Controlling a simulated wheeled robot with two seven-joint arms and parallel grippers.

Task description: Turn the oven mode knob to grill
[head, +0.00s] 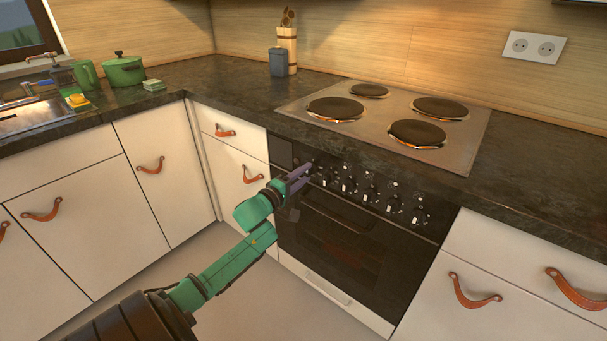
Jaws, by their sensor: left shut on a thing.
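The black oven (340,235) is built in under the counter, with its door shut. A row of several black knobs with white marks runs along its control panel (391,181). My left gripper (308,170) reaches the left end of that row and is shut on the leftmost knob there. The gripper's purple fingers hide most of this knob, so its pointer and the mode marks cannot be read. The other knobs, such as the one just to the right (349,186), are free. My right gripper is not in view.
A hob (395,118) with several round plates lies above the oven. White drawers with leather pulls (472,292) flank the oven. A green pot (123,71), a utensil holder (287,50) and a sink (35,116) are on the counter. The floor before the oven is clear.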

